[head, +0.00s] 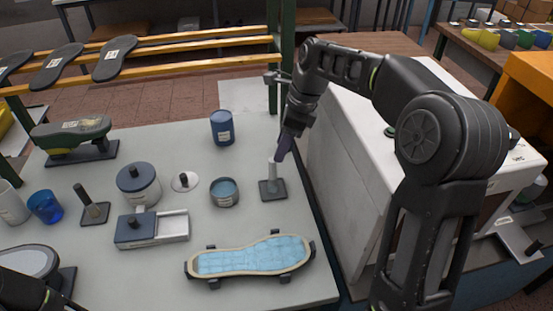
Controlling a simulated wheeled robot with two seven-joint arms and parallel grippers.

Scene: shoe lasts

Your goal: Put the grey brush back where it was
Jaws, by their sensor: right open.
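A light grey upright handle on a flat dark grey base (272,188) stands near the right edge of the pale table; it looks like the grey brush. My right gripper (280,157) points down right at the top of this handle. It is open, with its fingertips around or just beside the handle top; I cannot tell which.
A blue-topped sole form (252,256) lies in front, and a round tin (224,192) and blue can (222,127) stand left of my right gripper. A large white box (345,175) stands close on the right. Jars, cups and a tray fill the left.

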